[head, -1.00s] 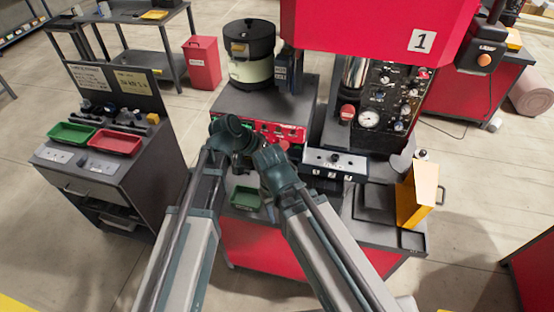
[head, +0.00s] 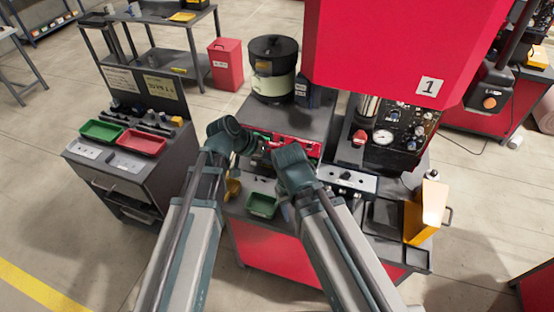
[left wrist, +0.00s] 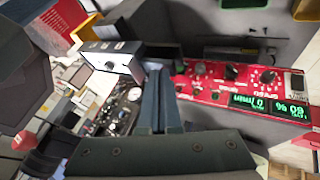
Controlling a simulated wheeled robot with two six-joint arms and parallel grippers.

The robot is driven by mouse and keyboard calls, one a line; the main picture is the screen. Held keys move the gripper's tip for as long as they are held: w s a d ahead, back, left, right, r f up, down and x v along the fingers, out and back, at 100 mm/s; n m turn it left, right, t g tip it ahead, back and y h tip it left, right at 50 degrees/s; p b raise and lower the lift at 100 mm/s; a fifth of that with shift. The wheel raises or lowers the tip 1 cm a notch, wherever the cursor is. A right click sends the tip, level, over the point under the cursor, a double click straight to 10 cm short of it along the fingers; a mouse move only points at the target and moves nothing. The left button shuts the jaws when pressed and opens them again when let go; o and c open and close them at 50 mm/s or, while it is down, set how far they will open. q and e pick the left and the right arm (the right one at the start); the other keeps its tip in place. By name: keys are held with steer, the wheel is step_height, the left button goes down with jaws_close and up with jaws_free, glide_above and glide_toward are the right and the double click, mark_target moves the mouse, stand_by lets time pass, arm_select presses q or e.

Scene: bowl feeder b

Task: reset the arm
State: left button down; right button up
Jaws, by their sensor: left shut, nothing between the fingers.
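My left gripper (left wrist: 158,75) shows in the left wrist view with its two dark fingers together and nothing between them. It points toward the red control panel (left wrist: 235,82) with green digital displays and the white-faced switch box (left wrist: 108,60). I cannot judge the distance to them. In the head view, both of my arms reach forward over the red workstation, and their bent dark joints hide part of the red panel (head: 300,146). I cannot make out my right gripper in either view.
A bowl feeder (head: 273,70) stands behind the arms. A red press housing (head: 400,50) overhangs at the right. A green tray (head: 262,205) and a yellow bin (head: 424,212) are on the bench. A side cart (head: 128,165) stands left; floor between is clear.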

arm_select(q)
steer(key=s+a+f+g+y+b, duration=0.1)
steer(key=s+a+f+y+b, duration=0.1)
steer(key=s+f+b, duration=0.3)
steer(key=s+a+f+n+g+y+b, duration=0.1)
steer(key=s+a+f+y+b, duration=0.1)
steer(key=f, duration=0.6)
steer(key=s+a+f+y+b, duration=0.2)
steer(key=s+f+y+b, duration=0.2)
steer(key=s+f+b, duration=0.2)
steer(key=shift+s+a+f+g+b, duration=0.15)
steer(key=shift+s+a+g+b, duration=0.25)
steer(key=shift+s+b, duration=0.5)
